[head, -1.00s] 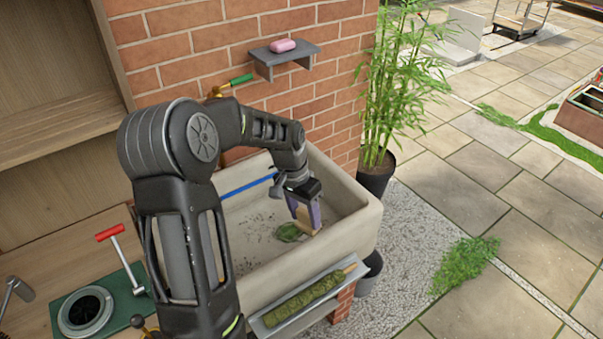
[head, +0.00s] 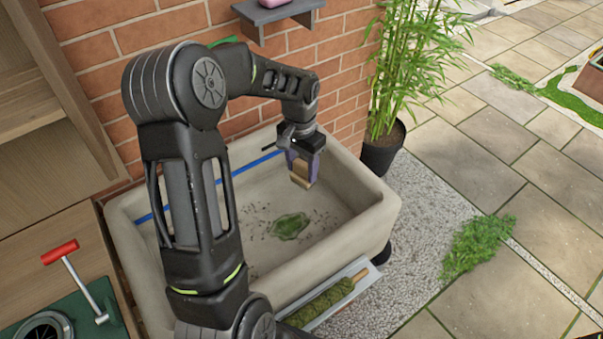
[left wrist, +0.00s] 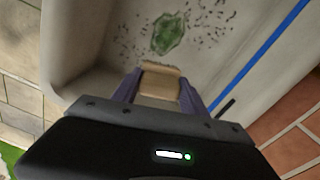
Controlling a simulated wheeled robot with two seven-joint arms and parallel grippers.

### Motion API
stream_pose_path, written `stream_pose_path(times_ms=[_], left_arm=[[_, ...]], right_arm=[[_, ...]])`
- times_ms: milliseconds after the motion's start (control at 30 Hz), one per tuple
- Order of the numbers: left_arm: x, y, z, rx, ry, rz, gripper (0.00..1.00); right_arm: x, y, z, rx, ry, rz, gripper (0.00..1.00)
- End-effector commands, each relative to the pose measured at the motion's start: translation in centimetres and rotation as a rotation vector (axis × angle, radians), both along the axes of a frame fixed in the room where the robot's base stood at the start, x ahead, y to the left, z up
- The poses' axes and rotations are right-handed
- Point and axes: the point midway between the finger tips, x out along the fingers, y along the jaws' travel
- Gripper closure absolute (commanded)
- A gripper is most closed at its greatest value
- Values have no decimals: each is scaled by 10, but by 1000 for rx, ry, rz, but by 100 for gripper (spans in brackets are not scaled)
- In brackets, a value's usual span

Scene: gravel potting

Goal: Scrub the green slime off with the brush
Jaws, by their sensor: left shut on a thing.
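The green slime (head: 290,226) is a patch on the floor of the stone sink (head: 345,242), with dark specks around it. It also shows in the left wrist view (left wrist: 168,33). My left gripper (head: 303,172) is shut on a tan wooden block-shaped brush (head: 301,178), which shows between the purple fingers in the left wrist view (left wrist: 160,82). The brush is above the sink, up and to the right of the slime in the head view, and apart from it. Its bristles are hidden. My right gripper is not in view.
A grey tray (head: 366,277) with a mossy roll (head: 320,303) sits at the sink's front edge. A wall shelf (head: 275,12) is above, and a potted bamboo (head: 382,150) stands right of the sink.

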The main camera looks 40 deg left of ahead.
Motion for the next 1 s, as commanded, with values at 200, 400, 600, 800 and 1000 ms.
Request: stream_pose_path(times_ms=[200,400,600,800,1000], left_arm=[[0,0,-29,16,9,-2,82],[0,0,-33,21,12,0,82],[0,0,-33,21,12,0,82],[0,0,-37,21,12,0,82],[0,0,-56,21,12,-1,82]], right_arm=[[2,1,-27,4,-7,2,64],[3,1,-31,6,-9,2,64],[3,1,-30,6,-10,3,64],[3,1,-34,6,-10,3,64],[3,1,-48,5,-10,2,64]])
